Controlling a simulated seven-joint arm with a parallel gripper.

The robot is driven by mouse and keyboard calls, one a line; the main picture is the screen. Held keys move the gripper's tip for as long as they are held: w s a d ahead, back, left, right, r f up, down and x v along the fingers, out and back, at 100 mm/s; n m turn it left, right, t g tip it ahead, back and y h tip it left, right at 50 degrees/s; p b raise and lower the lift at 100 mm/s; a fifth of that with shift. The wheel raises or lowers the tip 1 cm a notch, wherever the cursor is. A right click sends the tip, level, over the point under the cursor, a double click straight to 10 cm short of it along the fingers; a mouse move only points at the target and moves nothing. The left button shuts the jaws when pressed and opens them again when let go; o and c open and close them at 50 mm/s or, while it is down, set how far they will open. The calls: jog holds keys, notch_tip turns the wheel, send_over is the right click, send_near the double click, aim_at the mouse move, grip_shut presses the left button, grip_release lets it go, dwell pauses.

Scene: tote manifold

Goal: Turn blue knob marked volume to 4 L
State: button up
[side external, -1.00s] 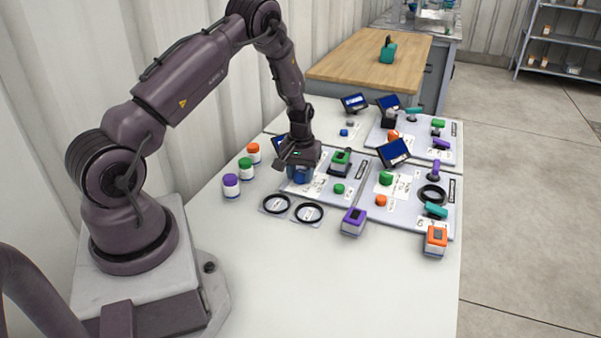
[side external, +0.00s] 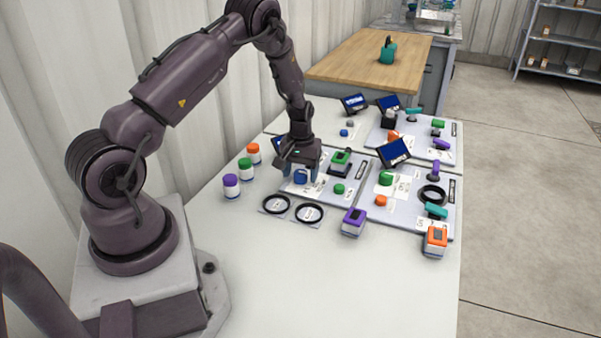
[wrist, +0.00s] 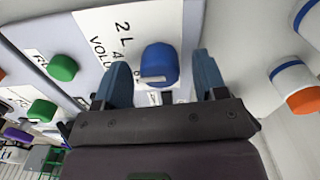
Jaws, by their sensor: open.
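The blue knob (wrist: 159,64) stands on a light grey panel (wrist: 205,20) in the wrist view, with a white pointer mark on its near side. Printed labels next to it read "2 L", "4" and part of "VOLU". The knob also shows in the side view (side external: 300,176). My gripper (wrist: 163,80) is open, with one blue-grey finger on each side of the knob and gaps between. In the side view my gripper (side external: 301,174) is above the panel around the knob. The exact number the pointer faces is hard to tell.
A green knob (wrist: 63,68) and another green knob (wrist: 42,110) sit beside the blue one. Bottles with orange (side external: 253,148), green (side external: 245,163) and purple (side external: 230,180) caps stand to the left. Black rings (side external: 309,213) and a purple-topped box (side external: 353,222) lie in front.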

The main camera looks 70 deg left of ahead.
aim_at(300, 172)
notch_tip(300, 172, up, 13)
jog(key=shift+f, duration=0.2)
dwell(0.3)
jog(key=s+d+r+m+t, duration=0.2)
jog(key=s+d+r+m, duration=0.3)
jog(key=s+d+r, duration=0.3)
jog(key=s+d+r+m+t, duration=0.3)
jog(key=s+d+r, duration=0.6)
jog(key=d, duration=0.8)
notch_tip(300, 172, up, 4)
jog(key=shift+s+f+m+t, duration=0.2)
jog(key=shift+m+t, duration=0.1)
jog(key=shift+m, duration=0.7)
